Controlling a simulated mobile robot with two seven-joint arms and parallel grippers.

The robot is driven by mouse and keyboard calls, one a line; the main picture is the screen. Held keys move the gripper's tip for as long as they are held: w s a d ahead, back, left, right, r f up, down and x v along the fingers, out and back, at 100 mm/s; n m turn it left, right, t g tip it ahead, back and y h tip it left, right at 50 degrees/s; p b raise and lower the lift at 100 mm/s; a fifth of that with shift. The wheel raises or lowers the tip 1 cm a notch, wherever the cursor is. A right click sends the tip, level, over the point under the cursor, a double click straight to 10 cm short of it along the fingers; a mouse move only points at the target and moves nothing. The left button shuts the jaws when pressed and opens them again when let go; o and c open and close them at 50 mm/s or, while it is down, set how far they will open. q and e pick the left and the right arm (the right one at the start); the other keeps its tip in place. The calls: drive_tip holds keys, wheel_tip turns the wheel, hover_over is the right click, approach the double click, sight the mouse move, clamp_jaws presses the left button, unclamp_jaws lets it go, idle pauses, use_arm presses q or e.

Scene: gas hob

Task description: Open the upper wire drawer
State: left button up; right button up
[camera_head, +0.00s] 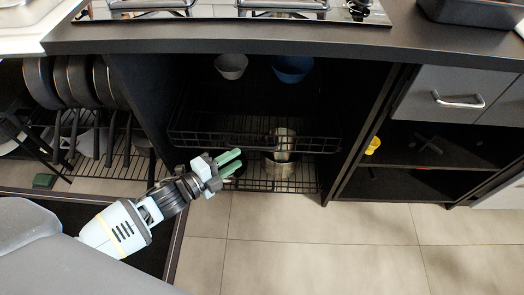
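The upper wire drawer (240,142) is a black wire basket in the open cabinet under the hob. A grey bowl (231,66) and a blue bowl (292,68) show above it at the back. My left gripper (233,163) has green fingers with a small gap between them and nothing visible held. It is just below the left half of the drawer's front in the picture; I cannot tell whether it touches the wire. My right gripper is not in view.
A lower wire drawer (270,186) holds metal pots (280,168). Pans (75,82) stand in a rack at the left. A grey drawer with a handle (458,101) and open shelves are at the right. The tiled floor (310,245) in front is clear.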

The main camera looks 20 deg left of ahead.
sight(254, 147)
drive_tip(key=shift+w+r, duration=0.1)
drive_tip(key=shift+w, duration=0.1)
